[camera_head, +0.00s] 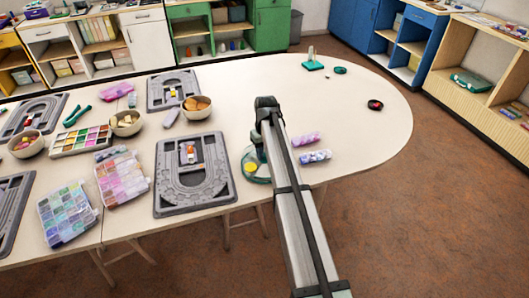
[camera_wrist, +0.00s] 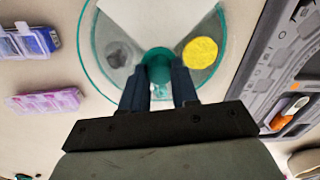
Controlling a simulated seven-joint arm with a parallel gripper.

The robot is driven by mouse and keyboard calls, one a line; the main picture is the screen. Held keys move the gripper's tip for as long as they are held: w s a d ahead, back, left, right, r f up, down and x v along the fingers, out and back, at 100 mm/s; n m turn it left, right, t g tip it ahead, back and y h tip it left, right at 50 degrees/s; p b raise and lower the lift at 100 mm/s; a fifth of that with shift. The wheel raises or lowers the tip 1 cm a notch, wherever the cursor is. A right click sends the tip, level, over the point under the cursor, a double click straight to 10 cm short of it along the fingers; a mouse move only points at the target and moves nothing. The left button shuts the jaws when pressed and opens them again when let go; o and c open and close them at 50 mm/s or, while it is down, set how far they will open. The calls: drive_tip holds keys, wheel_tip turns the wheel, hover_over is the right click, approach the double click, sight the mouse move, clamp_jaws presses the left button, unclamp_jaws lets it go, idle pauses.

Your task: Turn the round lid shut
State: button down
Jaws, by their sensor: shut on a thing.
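The round clear lid (camera_wrist: 100,75) has a teal rim and a teal knob (camera_wrist: 158,58) at its centre. It sits on a round container with sections under it: one yellow (camera_wrist: 200,52), one dark grey (camera_wrist: 121,54), and a pale wedge (camera_wrist: 160,18) at the top. I cannot tell if that wedge is an opening or a section's contents. My gripper (camera_wrist: 159,84) is shut on the teal knob from above. In the head view the round container (camera_head: 249,177) stands near the table's front edge, partly hidden by my arm.
A grey bead board (camera_head: 165,190) lies left of the container. Two small packs, one pink (camera_head: 305,139) and one blue-white (camera_head: 315,157), lie to its right. Bead boxes and bowls fill the table's left side. The table's right end is mostly clear, with a black-red round item (camera_head: 375,105).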

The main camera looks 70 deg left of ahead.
drive_tip(key=shift+n, duration=0.3)
drive_tip(key=n, duration=0.3)
drive_tip(key=shift+n, duration=0.4)
drive_tip(key=n, duration=0.4)
drive_tip(key=shift+s, duration=0.1)
drive_tip(key=n, duration=0.9)
drive_tip(key=shift+n, duration=0.3)
idle(0.3)
drive_tip(key=c, duration=0.8)
unclamp_jaws()
drive_tip(key=shift+c, duration=0.2)
